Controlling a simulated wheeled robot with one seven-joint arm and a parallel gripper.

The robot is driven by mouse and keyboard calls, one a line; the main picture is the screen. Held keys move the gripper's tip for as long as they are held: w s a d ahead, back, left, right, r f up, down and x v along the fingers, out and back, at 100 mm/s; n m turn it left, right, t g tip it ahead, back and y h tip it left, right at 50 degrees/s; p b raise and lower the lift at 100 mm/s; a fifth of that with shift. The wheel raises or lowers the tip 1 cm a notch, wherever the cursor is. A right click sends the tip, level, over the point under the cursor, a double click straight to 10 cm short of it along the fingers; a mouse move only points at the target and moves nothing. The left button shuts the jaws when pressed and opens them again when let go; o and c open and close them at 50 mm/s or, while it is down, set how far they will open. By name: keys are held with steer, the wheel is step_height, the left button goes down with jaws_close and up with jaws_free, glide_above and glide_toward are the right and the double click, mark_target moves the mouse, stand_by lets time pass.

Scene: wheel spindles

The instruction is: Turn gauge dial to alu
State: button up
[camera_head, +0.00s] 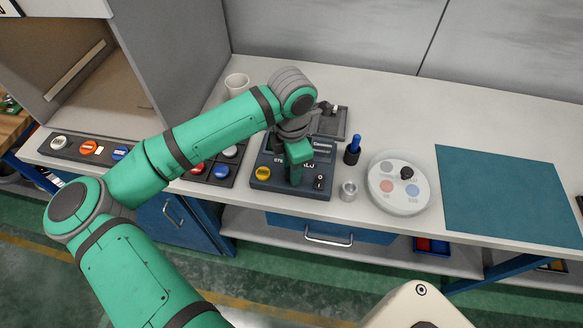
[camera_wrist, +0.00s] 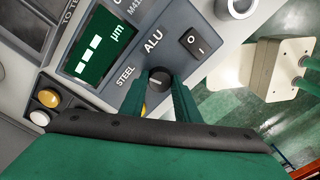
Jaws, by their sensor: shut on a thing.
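The gauge (camera_head: 318,155) is a dark box with a display, a yellow button and a rocker switch, standing on the bench. In the head view my gripper (camera_head: 296,160) reaches down over the gauge and hides the dial.
The gauge's lit display (camera_wrist: 97,45) and rocker switch (camera_wrist: 194,43) are near my fingers. Right of the gauge stand a small metal cylinder (camera_head: 348,190), a blue-topped tool (camera_head: 353,148) and a round grey plate (camera_head: 399,198). A white cup (camera_head: 237,84) stands behind; a teal mat (camera_head: 510,195) lies far right.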

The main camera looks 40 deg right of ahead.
steer(key=m, duration=0.4)
steer(key=shift+m, duration=2.8)
steer(key=o, duration=1)
steer(key=shift+o, duration=0.2)
steer(key=shift+r, duration=0.1)
step_height(320, 180, up, 11)
steer(key=shift+f, duration=0.2)
